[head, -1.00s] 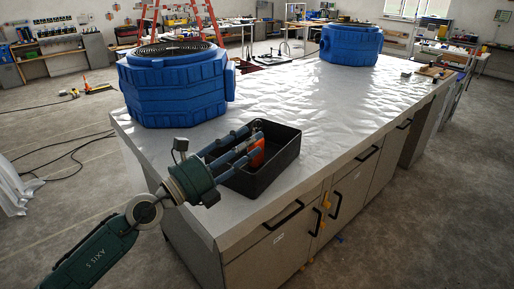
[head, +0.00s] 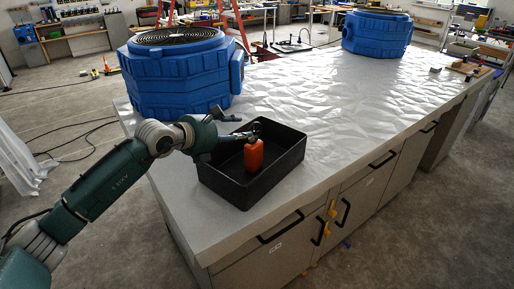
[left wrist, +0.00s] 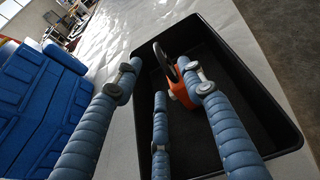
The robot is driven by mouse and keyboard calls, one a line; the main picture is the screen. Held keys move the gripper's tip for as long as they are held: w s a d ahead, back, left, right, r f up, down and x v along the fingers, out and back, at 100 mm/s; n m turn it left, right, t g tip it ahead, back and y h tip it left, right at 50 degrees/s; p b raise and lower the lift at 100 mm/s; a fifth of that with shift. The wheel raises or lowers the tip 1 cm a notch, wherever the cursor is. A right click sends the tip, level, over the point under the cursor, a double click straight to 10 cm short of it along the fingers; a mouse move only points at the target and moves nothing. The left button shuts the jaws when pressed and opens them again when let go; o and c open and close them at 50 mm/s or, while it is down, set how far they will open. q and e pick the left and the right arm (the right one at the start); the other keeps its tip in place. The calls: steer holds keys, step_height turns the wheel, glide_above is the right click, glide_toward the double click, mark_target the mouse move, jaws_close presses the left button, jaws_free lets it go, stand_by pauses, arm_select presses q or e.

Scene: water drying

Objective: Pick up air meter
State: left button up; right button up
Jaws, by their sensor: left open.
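The air meter is an orange device (head: 254,155) with a dark top, standing in a black tray (head: 226,194) on the covered bench. My left gripper (head: 238,133) reaches in from the left at the meter's upper left. In the left wrist view, its blue-grey fingers (left wrist: 162,88) are spread over the tray (left wrist: 268,75). The orange meter (left wrist: 180,92) shows between the fingers, partly hidden by the right one, with a dark loop at its top. The gripper is open; I cannot tell whether a finger touches the meter. My right gripper is not in view.
A large blue fan unit (head: 175,82) stands on the bench behind my left arm. A second blue unit (head: 376,35) is at the far end. The white bench top (head: 330,100) between them is clear. Cabinet handles line the bench's front.

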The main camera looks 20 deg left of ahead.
mark_target(253, 129)
arm_select(q)
steer(key=p+x, duration=0.1)
steer(key=x, duration=0.2)
steer(key=p+x, duration=0.2)
steer(key=x, duration=0.1)
steer(key=shift+w+d+r, duration=0.1)
steer(key=shift+w+d, duration=0.15)
steer(key=shift+w, duration=0.15)
steer(key=shift+w+d+f, duration=0.15)
steer(key=shift+w+f, duration=0.2)
steer(key=shift+w, duration=0.05)
steer(key=shift+c, duration=1.2)
jaws_close()
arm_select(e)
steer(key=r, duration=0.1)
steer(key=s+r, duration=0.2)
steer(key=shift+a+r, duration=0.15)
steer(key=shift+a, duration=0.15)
